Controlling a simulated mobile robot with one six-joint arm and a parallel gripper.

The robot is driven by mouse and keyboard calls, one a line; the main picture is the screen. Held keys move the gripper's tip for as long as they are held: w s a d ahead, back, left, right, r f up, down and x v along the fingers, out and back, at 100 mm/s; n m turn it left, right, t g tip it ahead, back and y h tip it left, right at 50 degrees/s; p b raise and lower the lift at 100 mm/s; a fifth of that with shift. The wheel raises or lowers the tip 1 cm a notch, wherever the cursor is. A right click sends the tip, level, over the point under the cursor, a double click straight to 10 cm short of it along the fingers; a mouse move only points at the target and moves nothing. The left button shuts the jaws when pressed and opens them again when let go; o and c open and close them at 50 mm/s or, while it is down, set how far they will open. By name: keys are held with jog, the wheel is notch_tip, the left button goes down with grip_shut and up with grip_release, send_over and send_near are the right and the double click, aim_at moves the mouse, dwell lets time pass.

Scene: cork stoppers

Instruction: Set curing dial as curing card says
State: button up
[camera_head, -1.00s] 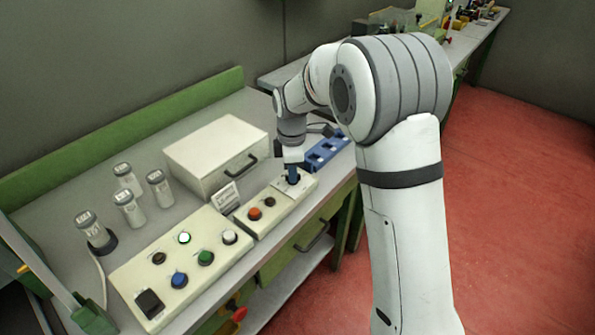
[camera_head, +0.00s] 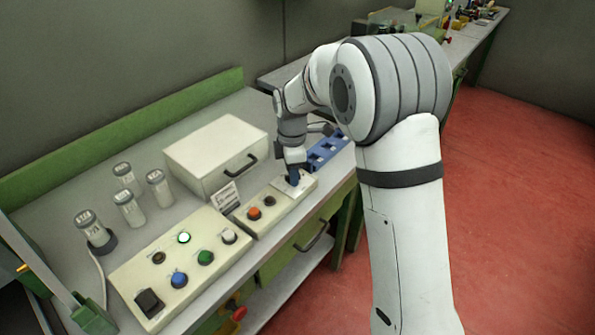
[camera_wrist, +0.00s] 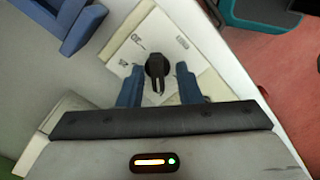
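The curing dial is a black knob (camera_wrist: 157,67) on a pale plate with printed marks (camera_wrist: 190,62), seen in the wrist view. Its marks are too small and turned to read surely. My gripper (camera_wrist: 159,75) is open, with one blue finger on each side of the knob; gaps show between fingers and knob. In the head view my gripper (camera_head: 293,178) points down over the right end of the control box (camera_head: 275,212) and hides the knob. A small white card (camera_head: 226,196) stands behind that box; its writing is too small to read.
A larger panel (camera_head: 200,271) with coloured buttons and a lit green one lies to the left. A cream drawer case (camera_head: 205,150) stands behind. A blue rack (camera_head: 326,150) sits close to my gripper. Several capped jars (camera_head: 128,207) stand at the left.

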jog(key=shift+o, duration=0.2)
jog(key=shift+r, duration=0.1)
notch_tip(320, 180, up, 8)
jog(key=shift+f, duration=0.1)
dwell(0.3)
jog(key=s+d+m+t, duration=0.1)
jog(key=s+d+m, duration=0.5)
jog(key=s, duration=0.2)
jog(key=s+d+r+m, duration=0.1)
jog(key=s+d+m, duration=0.5)
jog(key=s, duration=0.3)
jog(key=s+d+r+m+t, duration=0.1)
jog(key=s+d+m, duration=0.5)
jog(key=s+m, duration=0.2)
jog(key=shift+s+r+t, duration=0.15)
jog(key=shift+s+t, duration=0.15)
jog(key=shift+s, duration=0.45)
jog(key=shift+s, duration=0.1)
